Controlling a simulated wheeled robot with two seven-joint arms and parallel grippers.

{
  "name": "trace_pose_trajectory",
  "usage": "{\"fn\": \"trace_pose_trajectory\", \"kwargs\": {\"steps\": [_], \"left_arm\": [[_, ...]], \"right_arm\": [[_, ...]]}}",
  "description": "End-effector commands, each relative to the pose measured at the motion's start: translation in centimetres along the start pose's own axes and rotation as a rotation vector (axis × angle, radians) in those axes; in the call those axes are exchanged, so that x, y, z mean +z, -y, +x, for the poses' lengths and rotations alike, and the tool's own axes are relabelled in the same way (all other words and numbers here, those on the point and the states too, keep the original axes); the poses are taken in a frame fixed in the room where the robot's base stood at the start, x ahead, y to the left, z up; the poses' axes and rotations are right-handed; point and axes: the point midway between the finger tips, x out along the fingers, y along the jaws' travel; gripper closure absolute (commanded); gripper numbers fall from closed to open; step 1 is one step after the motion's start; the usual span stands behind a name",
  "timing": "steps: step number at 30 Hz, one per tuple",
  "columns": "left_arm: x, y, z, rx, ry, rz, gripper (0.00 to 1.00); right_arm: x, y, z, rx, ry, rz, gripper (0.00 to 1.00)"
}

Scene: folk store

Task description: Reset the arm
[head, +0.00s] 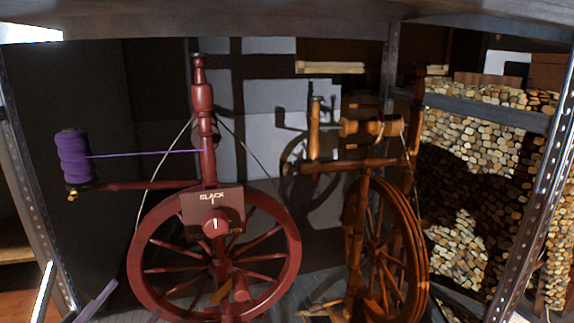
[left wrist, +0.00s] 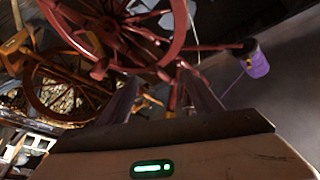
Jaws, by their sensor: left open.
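My left gripper (left wrist: 163,97) shows in the left wrist view with its two fingers apart and nothing between them. In the head view only a small part of it (head: 97,302) enters at the lower left corner, left of the red spinning wheel (head: 140,222). The fingers point toward the red wheel's frame, which fills the upper part of the left wrist view; the exact gap cannot be told. The rest of the left arm is outside the head view. My right gripper shows in neither view.
A purple thread spool (head: 74,157) sticks out on the red wheel's left arm. A brown spinning wheel (head: 418,240) stands to the right. A grey shelf board (head: 300,12) crosses above, and a perforated metal post (head: 535,210) stands right. Stacked logs (head: 470,150) lie behind.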

Motion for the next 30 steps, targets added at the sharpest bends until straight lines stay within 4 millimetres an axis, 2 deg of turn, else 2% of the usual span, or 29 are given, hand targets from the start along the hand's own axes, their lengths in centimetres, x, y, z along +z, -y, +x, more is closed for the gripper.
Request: {"fn": "trace_pose_trajectory", "kwargs": {"steps": [1,3,5,6,10,13,14,15,21,25,30], "left_arm": [[2.4,-3.1,-1.5,0.025,0.118,-0.126,0.42],[5.0,-7.2,-3.8,0.064,0.269,-0.277,0.42],[6.6,-10.8,-6.0,0.103,0.390,-0.396,0.42],[7.4,-13.3,-7.6,0.132,0.469,-0.471,0.42],[8.0,-21.4,-13.3,0.239,0.706,-0.698,0.42],[6.6,-27.2,-17.9,0.336,0.872,-0.861,0.42],[5.7,-28.0,-18.8,0.359,0.908,-0.894,0.42],[4.2,-25.4,-17.6,0.350,0.898,-0.862,0.42],[1.8,-22.1,-17.0,0.359,0.930,-0.808,0.42],[0.8,-20.7,-16.9,0.365,0.948,-0.784,0.42],[0.4,-19.9,-16.8,0.369,0.959,-0.764,0.42]], "right_arm": [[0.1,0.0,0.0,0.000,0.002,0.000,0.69],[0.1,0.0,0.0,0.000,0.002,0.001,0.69],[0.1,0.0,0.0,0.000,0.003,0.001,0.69],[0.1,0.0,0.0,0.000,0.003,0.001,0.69],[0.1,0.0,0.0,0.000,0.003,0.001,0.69],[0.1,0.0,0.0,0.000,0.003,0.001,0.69],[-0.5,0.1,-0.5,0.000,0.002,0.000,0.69],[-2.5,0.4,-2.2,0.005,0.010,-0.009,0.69],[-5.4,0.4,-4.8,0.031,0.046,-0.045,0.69],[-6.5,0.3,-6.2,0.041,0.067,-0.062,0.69],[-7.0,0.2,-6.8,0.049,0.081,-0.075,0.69]]}}
